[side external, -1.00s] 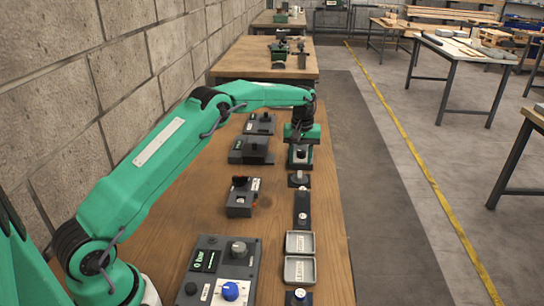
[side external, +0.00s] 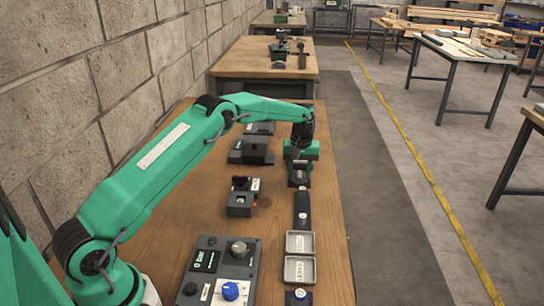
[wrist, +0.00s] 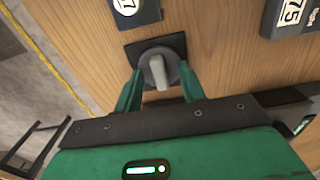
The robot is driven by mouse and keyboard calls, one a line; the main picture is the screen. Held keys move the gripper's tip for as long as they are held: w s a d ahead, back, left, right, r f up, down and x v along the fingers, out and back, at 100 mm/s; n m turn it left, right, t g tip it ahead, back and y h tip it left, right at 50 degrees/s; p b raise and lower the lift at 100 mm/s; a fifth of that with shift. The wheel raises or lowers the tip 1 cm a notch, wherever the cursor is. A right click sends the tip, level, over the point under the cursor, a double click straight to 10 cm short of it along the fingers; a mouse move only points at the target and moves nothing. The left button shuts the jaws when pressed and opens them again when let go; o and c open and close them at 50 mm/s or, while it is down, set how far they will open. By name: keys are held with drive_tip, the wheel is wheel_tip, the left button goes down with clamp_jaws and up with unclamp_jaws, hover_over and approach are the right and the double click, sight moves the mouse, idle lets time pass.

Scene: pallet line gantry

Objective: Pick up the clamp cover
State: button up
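A grey round part with a raised ridge (wrist: 158,68) sits on a dark square plate (wrist: 140,52) on the wooden bench; it may be the clamp cover, as no label shows on it. My gripper (wrist: 158,76) is open, with one green finger on either side of the part. I cannot tell whether the fingers touch it. In the side external view my gripper (side external: 299,180) is low over the bench near its right edge. There the part is mostly hidden by the fingers.
A control box with a blue knob (side external: 220,262) and dark devices (side external: 241,204) stand to the left. Labelled blocks (wrist: 290,17) show in the wrist view.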

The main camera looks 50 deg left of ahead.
sight(300, 174)
idle(0.3)
clamp_jaws()
drive_tip(key=shift+r, duration=0.2)
drive_tip(key=shift+r, duration=0.55)
wheel_tip(300, 174, up, 3)
drive_tip(key=s+d+r, duration=0.4)
drive_tip(key=d+r, duration=0.2)
drive_tip(key=d, duration=0.5)
drive_tip(key=shift+s+r, duration=0.15)
drive_tip(key=shift+r, duration=0.15)
drive_tip(key=shift+a, duration=0.1)
